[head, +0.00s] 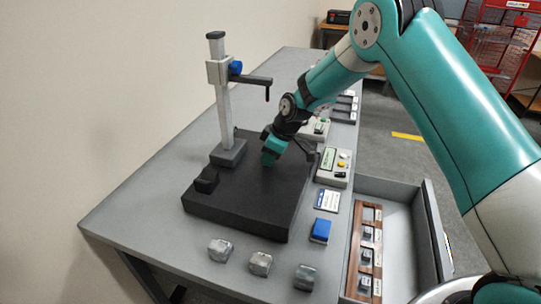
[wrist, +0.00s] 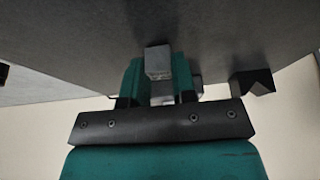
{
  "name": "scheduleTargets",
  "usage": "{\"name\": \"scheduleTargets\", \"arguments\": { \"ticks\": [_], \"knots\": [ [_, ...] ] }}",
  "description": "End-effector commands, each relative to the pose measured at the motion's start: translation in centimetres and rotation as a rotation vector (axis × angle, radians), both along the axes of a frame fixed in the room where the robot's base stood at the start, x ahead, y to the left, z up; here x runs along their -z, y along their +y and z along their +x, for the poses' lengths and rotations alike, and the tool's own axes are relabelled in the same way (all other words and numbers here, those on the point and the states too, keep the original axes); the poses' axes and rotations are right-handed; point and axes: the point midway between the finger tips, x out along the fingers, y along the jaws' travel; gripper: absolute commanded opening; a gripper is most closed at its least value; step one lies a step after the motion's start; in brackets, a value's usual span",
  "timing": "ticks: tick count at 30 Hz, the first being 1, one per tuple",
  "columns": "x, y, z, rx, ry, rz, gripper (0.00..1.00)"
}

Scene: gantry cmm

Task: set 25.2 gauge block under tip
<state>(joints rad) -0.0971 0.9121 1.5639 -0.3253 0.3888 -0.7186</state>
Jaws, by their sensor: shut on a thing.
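My gripper (head: 268,159) is low over the black surface plate (head: 245,205), in front of and right of the stand's post. In the wrist view my gripper (wrist: 158,85) is shut on a small grey block (wrist: 158,61) between its teal fingers. No size marking on the block can be read, and in the head view the fingers hide it. The gauge stand (head: 224,115) rises from the plate, and its dark arm reaches right to a downward tip (head: 267,93). The tip is above the gripper. Whether the block touches the plate cannot be told.
A black V-block (head: 207,179) sits on the plate's left; it also shows in the wrist view (wrist: 253,83). Several grey blocks (head: 260,263) and a blue box (head: 320,230) lie in front. An open drawer holds a wooden block case (head: 355,260). The plate's front is clear.

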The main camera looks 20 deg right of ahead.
Motion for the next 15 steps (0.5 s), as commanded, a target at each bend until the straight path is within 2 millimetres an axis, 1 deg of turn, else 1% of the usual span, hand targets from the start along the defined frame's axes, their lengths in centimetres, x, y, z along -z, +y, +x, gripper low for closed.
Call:
{"name": "scheduleTargets", "arguments": {
  "ticks": [7, 8, 9, 11, 12, 15],
  "knots": [
    [0.34, 0.00, 0.02, 0.000, 0.000, 0.000, 0.00],
    [0.30, 0.01, 0.02, 0.000, -0.001, 0.001, 0.30],
    [0.27, 0.01, 0.02, 0.000, 0.000, 0.000, 0.39],
    [0.27, 0.01, 0.02, 0.000, 0.000, 0.000, 0.53],
    [0.27, 0.01, 0.01, 0.000, 0.000, 0.000, 0.55],
    [0.29, 0.01, 0.01, 0.000, 0.000, 0.000, 0.55]
  ]
}}
